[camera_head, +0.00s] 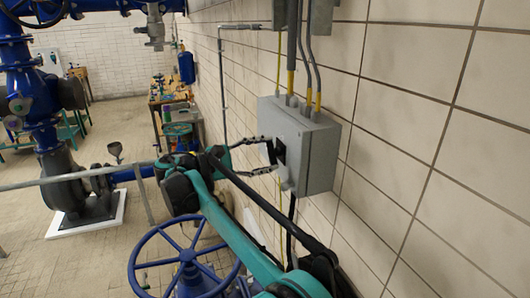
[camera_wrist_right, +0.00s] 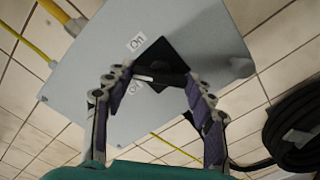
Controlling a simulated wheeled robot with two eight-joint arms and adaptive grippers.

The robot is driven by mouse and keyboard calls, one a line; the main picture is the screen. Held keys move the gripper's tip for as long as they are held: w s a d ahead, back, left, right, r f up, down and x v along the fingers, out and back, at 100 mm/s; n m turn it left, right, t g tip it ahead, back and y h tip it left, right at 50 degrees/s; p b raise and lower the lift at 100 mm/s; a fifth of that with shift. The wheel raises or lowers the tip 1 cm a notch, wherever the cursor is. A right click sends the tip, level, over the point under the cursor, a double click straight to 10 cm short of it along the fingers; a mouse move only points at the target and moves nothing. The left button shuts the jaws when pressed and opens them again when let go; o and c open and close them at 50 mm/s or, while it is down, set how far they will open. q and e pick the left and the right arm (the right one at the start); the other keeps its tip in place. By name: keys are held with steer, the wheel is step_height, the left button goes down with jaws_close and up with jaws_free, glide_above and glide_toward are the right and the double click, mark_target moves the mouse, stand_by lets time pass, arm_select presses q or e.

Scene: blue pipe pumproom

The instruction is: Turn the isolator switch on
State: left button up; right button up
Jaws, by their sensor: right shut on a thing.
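The isolator switch is a grey box (camera_head: 305,148) on the tiled wall, with a black rotary switch (camera_head: 279,151) on its front. In the right wrist view the black switch plate (camera_wrist_right: 168,58) sits on the grey box face (camera_wrist_right: 90,70), with an "On" label (camera_wrist_right: 136,42) and a second, partly covered label (camera_wrist_right: 134,87) near it. My right gripper (camera_head: 270,155) reaches the switch from the left. In the right wrist view my right gripper (camera_wrist_right: 156,78) is shut on the dark switch handle (camera_wrist_right: 160,79), one finger at each end. My left gripper is out of view.
Conduits (camera_head: 312,65) with yellow ends enter the box top. A blue handwheel (camera_head: 185,258) stands below my right arm. Blue pipework (camera_head: 35,100) and a grey rail (camera_head: 75,177) are on the left. A cluttered workbench (camera_head: 170,100) stands further back.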

steer(key=shift+m+p, duration=0.4)
steer(key=shift+m, duration=3.2)
steer(key=o, duration=1.2)
steer(key=shift+c, duration=0.2)
steer(key=v, duration=1.2)
